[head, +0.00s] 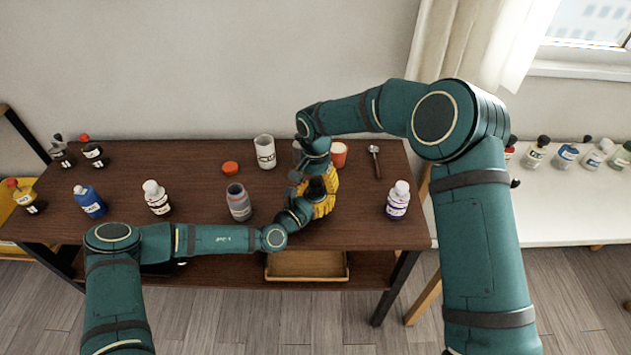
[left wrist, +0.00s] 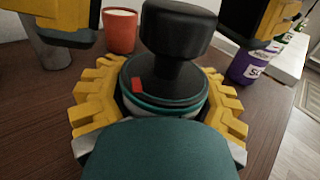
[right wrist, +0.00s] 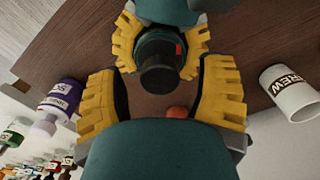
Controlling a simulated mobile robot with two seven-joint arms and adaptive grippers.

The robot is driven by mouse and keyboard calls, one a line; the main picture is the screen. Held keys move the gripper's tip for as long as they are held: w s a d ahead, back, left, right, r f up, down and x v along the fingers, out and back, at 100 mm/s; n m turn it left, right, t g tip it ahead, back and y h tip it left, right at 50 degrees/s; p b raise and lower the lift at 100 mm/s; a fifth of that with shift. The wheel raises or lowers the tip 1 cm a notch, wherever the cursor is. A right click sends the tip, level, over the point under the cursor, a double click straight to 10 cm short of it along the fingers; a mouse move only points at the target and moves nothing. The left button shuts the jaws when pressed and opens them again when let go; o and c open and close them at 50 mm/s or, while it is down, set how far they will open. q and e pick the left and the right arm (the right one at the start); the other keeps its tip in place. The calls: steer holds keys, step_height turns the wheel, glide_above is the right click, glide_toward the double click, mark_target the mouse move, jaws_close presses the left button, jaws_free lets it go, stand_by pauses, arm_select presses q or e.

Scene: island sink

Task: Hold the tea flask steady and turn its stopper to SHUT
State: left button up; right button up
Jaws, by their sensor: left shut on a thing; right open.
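The tea flask has a black knob stopper (left wrist: 178,35) on a dark collar with a small red mark at its left in the left wrist view. My left gripper (left wrist: 160,98) is shut around the flask (left wrist: 188,110) below the collar, and the flask stands upright. My right gripper (right wrist: 158,80) is open, its yellow fingers on either side of the stopper and apart from it. The flask also shows in the right wrist view (right wrist: 150,48), with the red mark at its upper right. In the head view my arms largely hide it. I cannot read any SHUT marking.
Close by on the brown table are an orange-red cup (head: 339,156), a white CREW mug (head: 264,152), an orange lid (head: 230,168), a grey jar (head: 238,203) and a spoon (head: 375,162). A purple-labelled bottle (head: 397,202) stands at the right, near the front edge.

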jaws_close()
steer(key=shift+n, duration=0.5)
steer(key=n, duration=1.2)
steer(key=shift+n, duration=2.4)
